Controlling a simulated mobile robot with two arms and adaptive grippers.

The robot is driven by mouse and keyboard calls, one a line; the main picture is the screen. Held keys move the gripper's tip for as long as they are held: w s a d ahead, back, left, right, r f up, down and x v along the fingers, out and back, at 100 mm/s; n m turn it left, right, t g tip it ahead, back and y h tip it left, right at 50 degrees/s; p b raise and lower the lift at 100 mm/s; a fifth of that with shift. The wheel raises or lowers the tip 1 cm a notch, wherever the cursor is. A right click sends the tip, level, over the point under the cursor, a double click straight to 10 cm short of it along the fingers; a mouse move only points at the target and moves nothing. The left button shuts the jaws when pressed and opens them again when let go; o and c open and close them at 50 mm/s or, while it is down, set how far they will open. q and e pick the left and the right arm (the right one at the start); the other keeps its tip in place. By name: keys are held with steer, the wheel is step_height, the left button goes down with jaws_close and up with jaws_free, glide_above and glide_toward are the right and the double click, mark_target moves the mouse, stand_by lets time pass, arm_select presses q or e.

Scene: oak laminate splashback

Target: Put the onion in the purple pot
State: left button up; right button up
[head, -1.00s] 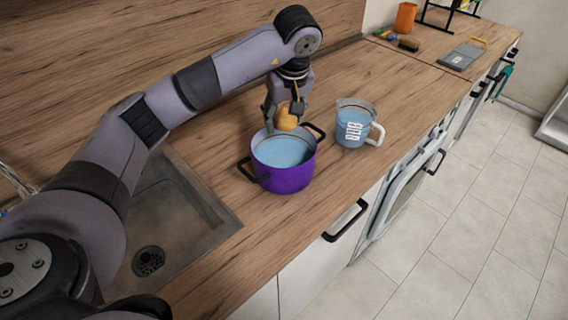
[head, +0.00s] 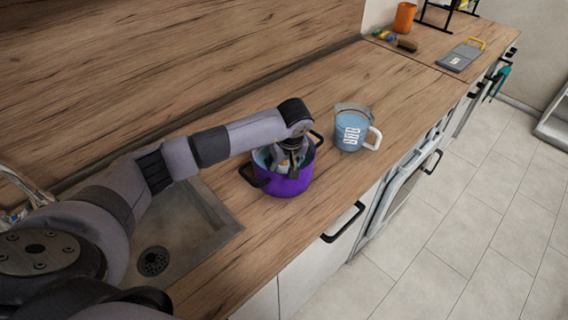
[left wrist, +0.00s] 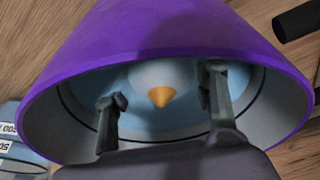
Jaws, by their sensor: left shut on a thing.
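The purple pot (head: 286,186) stands on the wooden counter beside the sink, with black handles and pale blue liquid inside. My left gripper (head: 291,165) reaches down inside the pot. In the left wrist view the pot's purple wall (left wrist: 170,28) arches over the gripper (left wrist: 162,95). The onion (left wrist: 160,97) shows there as an orange-tan tip between the two fingers; the rest of it looks pale blue, seemingly under the liquid. The gripper is shut on it. In the head view the onion is hidden by the gripper and pot. My right gripper is not in view.
A measuring jug (head: 353,129) with blue liquid stands right of the pot, close to it. The sink (head: 185,235) lies to the left. An orange cup (head: 404,18), a brush (head: 407,45) and a grey board (head: 461,57) are far back.

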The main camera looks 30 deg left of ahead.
arm_select(q)
steer(key=shift+f, duration=0.15)
steer(key=o, duration=1.3)
steer(key=shift+o, duration=0.2)
steer(key=shift+r, duration=0.2)
steer(key=b+v, duration=0.3)
steer(key=v, duration=0.9)
steer(key=shift+b, duration=0.35)
steer(key=shift+w, duration=0.1)
